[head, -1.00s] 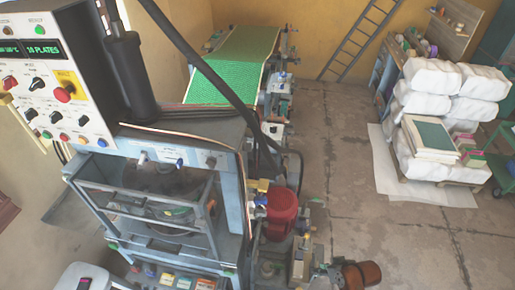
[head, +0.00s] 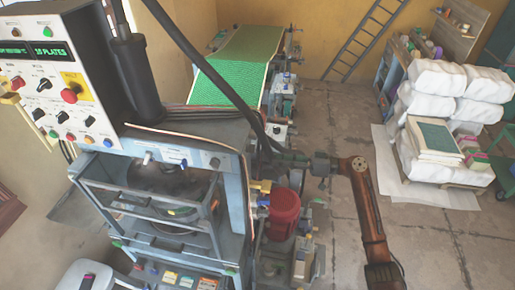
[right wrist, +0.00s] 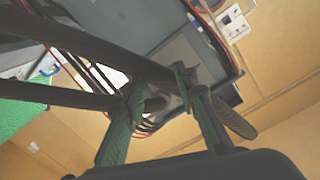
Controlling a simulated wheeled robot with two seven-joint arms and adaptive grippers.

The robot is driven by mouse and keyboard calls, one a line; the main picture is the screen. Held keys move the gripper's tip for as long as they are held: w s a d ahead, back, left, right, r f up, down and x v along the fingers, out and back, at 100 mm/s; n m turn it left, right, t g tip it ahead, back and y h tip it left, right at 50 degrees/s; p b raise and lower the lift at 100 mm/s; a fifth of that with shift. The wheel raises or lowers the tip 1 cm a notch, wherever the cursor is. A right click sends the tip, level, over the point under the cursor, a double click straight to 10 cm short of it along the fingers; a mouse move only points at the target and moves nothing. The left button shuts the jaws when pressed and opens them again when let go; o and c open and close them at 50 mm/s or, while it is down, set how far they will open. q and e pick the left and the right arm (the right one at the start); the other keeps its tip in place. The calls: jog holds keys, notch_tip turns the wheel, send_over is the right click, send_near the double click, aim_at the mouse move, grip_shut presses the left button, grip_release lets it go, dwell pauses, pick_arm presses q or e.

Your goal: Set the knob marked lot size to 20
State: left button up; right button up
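The control panel (head: 50,72) of the press fills the upper left of the head view. It carries several black knobs, among them an upper one (head: 44,85) and a lower one (head: 38,114). Their labels are too small to read, so I cannot tell which is lot size. A green-lit display (head: 45,52) ends in "PLATES"; its number is unclear. My right gripper (head: 285,158) is to the right of the press, well away from the panel. My left gripper is not in view.
A red push button (head: 69,95) on a yellow plate sits beside the knobs. A black cylinder (head: 133,75) and a long dark bar (head: 195,65) stand between the panel and my right gripper. White bundles (head: 430,80) are at right. The floor (head: 335,125) between is clear.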

aim_at(251, 148)
jog(key=w+a+r+p, duration=0.2)
jog(key=a+r+p, duration=0.1)
jog(key=a, duration=0.5)
jog(key=shift+w+r+y, duration=0.15)
jog(key=shift+r+y, duration=0.2)
jog(key=shift+y, duration=0.05)
jog(key=shift+c, duration=0.3)
grip_shut()
